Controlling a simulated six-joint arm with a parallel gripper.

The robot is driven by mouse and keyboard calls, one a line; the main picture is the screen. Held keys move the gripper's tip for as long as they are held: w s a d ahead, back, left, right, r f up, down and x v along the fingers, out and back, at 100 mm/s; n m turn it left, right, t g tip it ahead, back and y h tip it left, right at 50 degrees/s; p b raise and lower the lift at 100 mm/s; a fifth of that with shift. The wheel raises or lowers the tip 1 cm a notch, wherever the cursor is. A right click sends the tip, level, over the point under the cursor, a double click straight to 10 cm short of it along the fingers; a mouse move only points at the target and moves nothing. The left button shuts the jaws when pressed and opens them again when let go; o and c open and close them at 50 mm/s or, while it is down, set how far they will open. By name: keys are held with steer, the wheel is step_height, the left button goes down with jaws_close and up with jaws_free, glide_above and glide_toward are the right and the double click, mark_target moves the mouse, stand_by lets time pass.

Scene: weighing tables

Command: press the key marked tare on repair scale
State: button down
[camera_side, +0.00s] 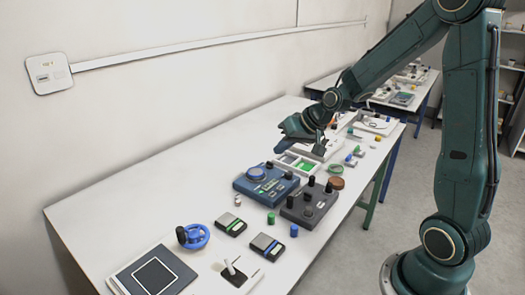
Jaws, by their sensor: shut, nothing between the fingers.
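Two small dark flat devices with pale tops, one with a green patch (230,225) and one with a blue patch (267,247), lie on the near half of the long white table. They look like small scales. No lettering is readable, so I cannot tell which thing is the repair scale or where its tare key is. My gripper (320,146) is shut and empty. It is above the farther part of the table, near a white tray with a green part (283,159), well apart from the small devices. Its fingertips are small and partly lost against the clutter behind.
A blue box with a round dial (266,187) and a dark box with black knobs (310,205) stand mid-table. A blue handwheel (195,237), a dark framed panel (152,278) and a lever on a plate (233,273) are nearer. The table's left-hand area (150,190) is clear.

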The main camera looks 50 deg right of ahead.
steer(key=w+d+f+m+t, duration=0.1)
steer(key=w+d+f+m, duration=0.1)
steer(key=d+f, duration=0.4)
steer(key=shift+w+d+f+m, duration=0.3)
steer(key=shift+w+f+m, duration=0.15)
steer(key=shift+w, duration=0.25)
steer(key=shift+f, duration=0.2)
steer(key=shift+f, duration=4.2)
steer(key=shift+f, duration=0.8)
steer(key=shift+r, duration=0.8)
steer(key=shift+r, duration=2.5)
